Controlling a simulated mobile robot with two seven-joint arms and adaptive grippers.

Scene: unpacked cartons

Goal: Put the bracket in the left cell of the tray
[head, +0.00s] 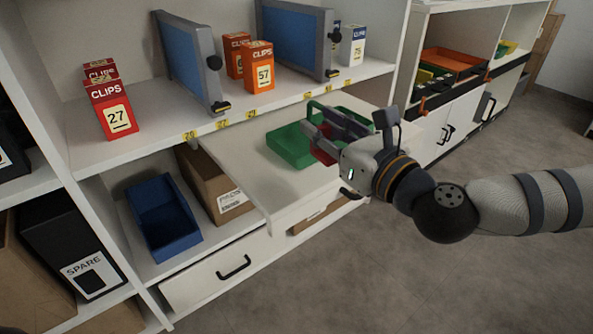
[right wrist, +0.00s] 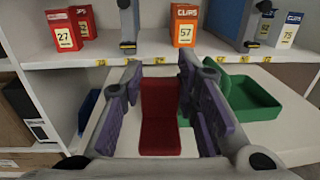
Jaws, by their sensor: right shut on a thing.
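The bracket is a red L-shaped piece (right wrist: 160,138), between the purple-padded fingers of my right gripper (right wrist: 168,82) in the right wrist view. The gripper is shut on it. In the head view a little of the red bracket (head: 325,157) shows under my right gripper (head: 322,125). The green tray (head: 288,147) stands on the white pull-out surface, partly hidden behind the gripper. In the right wrist view the tray (right wrist: 254,103) lies to the right of the bracket. Its division into cells is not clear. My left gripper is not in view.
Above is a shelf with blue-panelled dividers (head: 190,62) and several clip boxes (head: 110,108). A blue bin (head: 163,216) and a brown carton (head: 213,184) stand lower left. Bare white surface (head: 245,165) lies left of the tray.

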